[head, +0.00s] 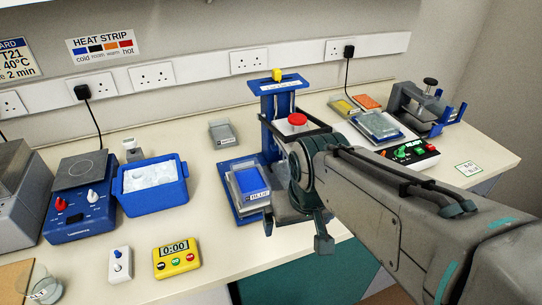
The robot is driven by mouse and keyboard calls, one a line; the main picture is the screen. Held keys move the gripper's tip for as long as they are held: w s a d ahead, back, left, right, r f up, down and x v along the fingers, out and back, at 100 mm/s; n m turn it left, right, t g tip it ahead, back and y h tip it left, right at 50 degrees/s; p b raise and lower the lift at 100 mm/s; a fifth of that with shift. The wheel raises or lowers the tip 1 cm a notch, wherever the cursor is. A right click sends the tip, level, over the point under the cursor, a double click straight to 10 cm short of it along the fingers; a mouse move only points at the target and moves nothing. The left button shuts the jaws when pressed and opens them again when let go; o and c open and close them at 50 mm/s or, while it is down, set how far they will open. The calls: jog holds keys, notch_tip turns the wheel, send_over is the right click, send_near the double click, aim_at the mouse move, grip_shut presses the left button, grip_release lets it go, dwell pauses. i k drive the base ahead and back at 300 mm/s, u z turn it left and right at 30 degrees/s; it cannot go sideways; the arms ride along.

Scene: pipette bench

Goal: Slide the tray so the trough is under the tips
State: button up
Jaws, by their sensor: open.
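A blue pipetting stand (283,100) with a yellow top knob and a red button stands mid-bench. A blue tray (236,205) sits at its lower left. On the tray is a clear-walled trough (233,183) with blue contents and a label reading BLUE. The trough shows left of the stand's column. My gripper (296,232) is open, low in front of the stand and just right of the tray. I cannot tell whether it touches the tray. My arm hides the tips and the right part of the stand and tray.
A blue ice tub (151,186), a stirrer hotplate (78,198) and a yellow timer (176,258) stand to the left. A grey-lidded box (222,134) lies behind the tray. A lit black device (411,151) and a clamp stand (424,108) are at right. Bench is clear between timer and tray.

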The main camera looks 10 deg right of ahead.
aim_at(253, 209)
jog(key=z, duration=0.8)
jog(key=k, duration=0.9)
jog(key=z, duration=0.1)
